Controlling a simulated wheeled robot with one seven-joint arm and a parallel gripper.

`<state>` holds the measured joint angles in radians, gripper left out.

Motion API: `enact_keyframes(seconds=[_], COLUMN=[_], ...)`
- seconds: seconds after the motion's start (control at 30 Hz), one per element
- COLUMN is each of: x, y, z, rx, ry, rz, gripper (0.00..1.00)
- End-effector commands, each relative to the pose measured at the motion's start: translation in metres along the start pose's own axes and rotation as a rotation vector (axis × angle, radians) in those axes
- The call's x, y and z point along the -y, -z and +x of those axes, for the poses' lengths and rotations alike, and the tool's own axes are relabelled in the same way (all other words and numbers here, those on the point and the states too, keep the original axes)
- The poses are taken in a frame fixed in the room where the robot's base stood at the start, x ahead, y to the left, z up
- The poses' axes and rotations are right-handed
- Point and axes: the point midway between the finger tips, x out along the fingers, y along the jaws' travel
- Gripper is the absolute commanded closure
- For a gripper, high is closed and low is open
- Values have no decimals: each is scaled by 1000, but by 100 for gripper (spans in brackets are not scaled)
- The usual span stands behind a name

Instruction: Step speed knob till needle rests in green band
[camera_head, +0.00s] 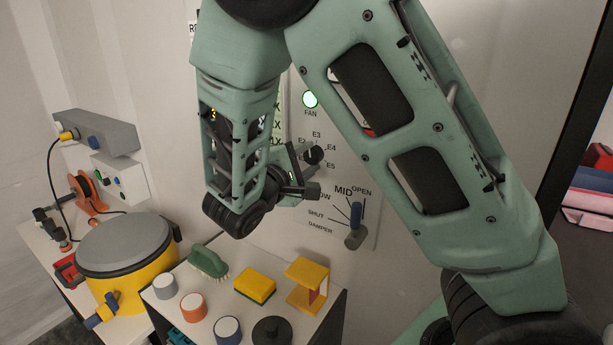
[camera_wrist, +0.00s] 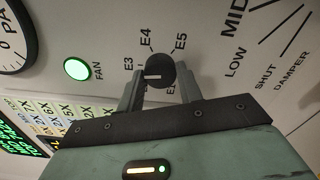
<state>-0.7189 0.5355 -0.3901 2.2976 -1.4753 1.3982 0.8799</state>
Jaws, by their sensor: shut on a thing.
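The speed knob (camera_wrist: 161,68) is a dark round knob on a pale panel, with labels E3, E4 and E5 around it. Its white mark points left, near E3 in the wrist view. My gripper (camera_wrist: 160,80) is shut on the knob, one finger at each side. In the head view the knob (camera_head: 314,154) shows beside my gripper (camera_head: 303,172), partly hidden by it. A gauge (camera_wrist: 12,48) marked PA is cut off at the wrist view's top left corner. Its needle and green band are not visible; my arm covers that area in the head view.
A lit green FAN lamp (camera_head: 310,99) is above the knob. The blue-tipped damper lever (camera_head: 356,218) stands out below right. A low bench below holds a brush (camera_head: 208,262), a yellow sponge (camera_head: 255,285) and several lidded pots. A yellow drum (camera_head: 125,250) stands left.

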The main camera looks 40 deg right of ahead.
Motion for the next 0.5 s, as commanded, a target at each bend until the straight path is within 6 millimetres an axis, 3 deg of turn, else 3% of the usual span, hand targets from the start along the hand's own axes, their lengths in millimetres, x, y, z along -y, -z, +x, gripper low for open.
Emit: enact_keyframes(seconds=[0.5], x=[2], y=[1], z=[-1], rx=[-3], ry=[3], rz=[140], gripper=[87])
